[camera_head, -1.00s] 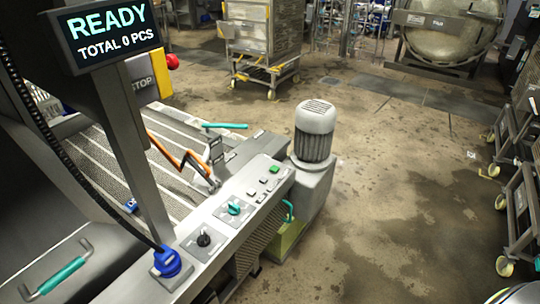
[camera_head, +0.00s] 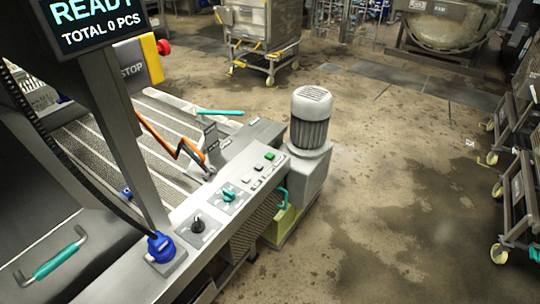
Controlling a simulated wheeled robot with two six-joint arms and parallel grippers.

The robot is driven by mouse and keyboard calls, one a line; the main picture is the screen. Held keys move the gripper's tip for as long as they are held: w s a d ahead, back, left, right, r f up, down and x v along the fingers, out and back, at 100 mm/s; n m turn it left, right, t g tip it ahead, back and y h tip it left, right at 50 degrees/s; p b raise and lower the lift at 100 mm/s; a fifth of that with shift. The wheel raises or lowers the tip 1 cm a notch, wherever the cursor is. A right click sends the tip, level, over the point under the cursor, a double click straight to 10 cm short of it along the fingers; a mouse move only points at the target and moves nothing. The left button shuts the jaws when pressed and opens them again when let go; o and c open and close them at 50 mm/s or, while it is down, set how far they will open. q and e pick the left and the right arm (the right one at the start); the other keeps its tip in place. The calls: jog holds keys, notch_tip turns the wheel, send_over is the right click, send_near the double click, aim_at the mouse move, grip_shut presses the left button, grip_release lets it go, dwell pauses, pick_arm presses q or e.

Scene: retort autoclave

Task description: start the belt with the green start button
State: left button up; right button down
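The green start button (camera_head: 270,156) is a small square button at the far end of the control panel (camera_head: 243,182), near the grey motor. Several pale buttons sit beside it, and a teal rotary knob (camera_head: 228,195) and a black rotary knob (camera_head: 197,224) are nearer on the panel. The belt (camera_head: 100,151) is a grey mesh surface left of the panel. The display (camera_head: 99,22) reads READY, TOTAL 0 PCS. Neither of my grippers is in view.
A grey motor (camera_head: 311,118) stands just right of the button. A red stop button (camera_head: 163,47) is on a yellow box. An orange bar (camera_head: 163,139) crosses the belt's edge. Wheeled racks (camera_head: 515,205) stand at the right; the floor between is open.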

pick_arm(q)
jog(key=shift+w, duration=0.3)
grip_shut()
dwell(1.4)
